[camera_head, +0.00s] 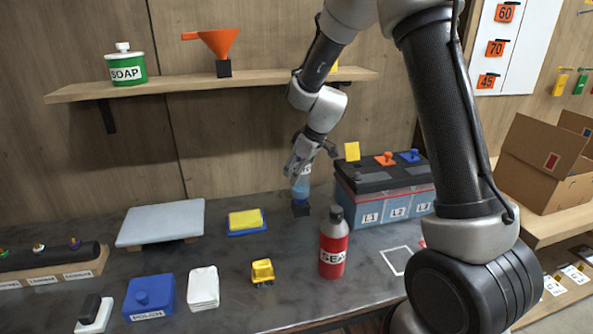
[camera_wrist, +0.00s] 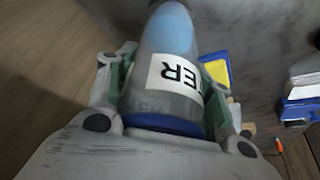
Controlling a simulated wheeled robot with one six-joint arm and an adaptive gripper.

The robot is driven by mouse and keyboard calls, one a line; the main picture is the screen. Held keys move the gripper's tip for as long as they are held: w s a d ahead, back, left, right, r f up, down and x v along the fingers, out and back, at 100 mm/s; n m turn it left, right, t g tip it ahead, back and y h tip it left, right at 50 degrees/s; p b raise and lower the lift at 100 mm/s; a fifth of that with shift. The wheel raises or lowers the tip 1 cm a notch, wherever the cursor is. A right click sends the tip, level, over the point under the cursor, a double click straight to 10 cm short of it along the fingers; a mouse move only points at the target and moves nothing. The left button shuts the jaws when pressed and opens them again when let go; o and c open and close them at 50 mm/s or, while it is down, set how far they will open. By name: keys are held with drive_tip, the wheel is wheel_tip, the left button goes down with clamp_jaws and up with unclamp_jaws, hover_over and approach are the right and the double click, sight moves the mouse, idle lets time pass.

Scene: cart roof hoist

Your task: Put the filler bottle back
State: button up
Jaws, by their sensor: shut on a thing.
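The filler bottle (camera_head: 301,187) is blue and clear, beside the left end of the battery (camera_head: 392,207). My gripper (camera_head: 307,160) comes down on it from above and is shut around it. In the wrist view the bottle (camera_wrist: 178,40) stands between the two fingers, with a white label ending in "TER" and a blue band near my palm.
A red "SEA" bottle (camera_head: 333,250) stands in front on the bench. A yellow-and-blue sponge (camera_head: 246,221) and a grey slab (camera_head: 161,222) lie to the left. The wall shelf (camera_head: 170,88) holds a soap pot (camera_head: 126,68) and an orange funnel (camera_head: 217,42). Open bench lies around the black block.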

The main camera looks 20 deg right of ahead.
drive_tip(key=o, duration=1.5)
drive_tip(key=shift+f, duration=0.1)
drive_tip(key=shift+c, duration=0.2)
drive_tip(key=v, duration=1.1)
drive_tip(key=shift+r, duration=0.25)
drive_tip(key=s+d+r+m+h, duration=0.1)
drive_tip(key=s+d+r+m, duration=0.1)
drive_tip(key=s+d+r, duration=0.45)
drive_tip(key=s+d+r+m, duration=0.1)
drive_tip(key=s+r+m, duration=0.15)
drive_tip(key=s, duration=0.65)
drive_tip(key=s+d+m+h, duration=0.1)
drive_tip(key=s+d+m, duration=0.1)
drive_tip(key=s, duration=0.6)
drive_tip(key=s+d+m+t+h, duration=0.1)
drive_tip(key=s+d+m, duration=0.1)
drive_tip(key=s, duration=0.5)
drive_tip(key=shift+s+d+f, duration=0.3)
drive_tip(key=shift+s+d, duration=0.05)
drive_tip(key=shift+d, duration=0.3)
drive_tip(key=shift+m, duration=0.25)
